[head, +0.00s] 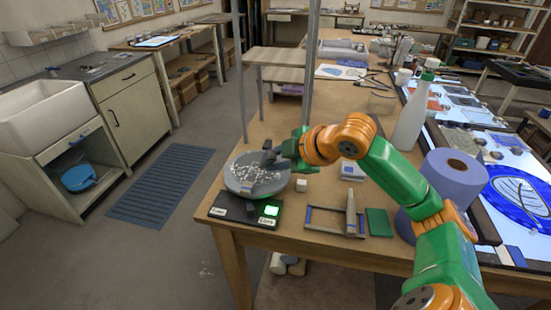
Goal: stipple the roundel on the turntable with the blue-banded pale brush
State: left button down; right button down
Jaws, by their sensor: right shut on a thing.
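The round grey turntable (231,180) stands near the front left corner of the wooden table. Its top, where the roundel (256,176) lies, is covered with white speckles; the roundel's edge is hard to make out. My right gripper (268,159) is low over the back right part of the turntable, its dark fingers shut. The blue-banded pale brush in it is mostly hidden by the fingers, and I cannot tell whether its tip touches the roundel. My left gripper is not in view.
A black box with a lit green display (270,210) sits in front of the turntable. To the right are a small white cube (301,185), a low rack (322,229), a green block (379,222), a blue roll (457,178) and a white bottle (411,118). Thin metal posts rise behind the turntable.

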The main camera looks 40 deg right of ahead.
jog(key=w+p, duration=0.2)
jog(key=p, duration=0.1)
jog(key=w+r+p, duration=0.1)
jog(key=w+p, duration=0.1)
jog(key=p, duration=0.1)
jog(key=shift+w+d, duration=0.15)
jog(key=shift+w, duration=0.15)
jog(key=w, duration=0.1)
jog(key=w+p, duration=0.1)
jog(key=w, duration=0.1)
jog(key=w+f+p, duration=0.1)
jog(key=w, duration=0.1)
jog(key=shift+w+d, duration=0.2)
jog(key=shift+d, duration=0.05)
jog(key=shift+f+b, duration=0.3)
jog(key=shift+f, duration=0.5)
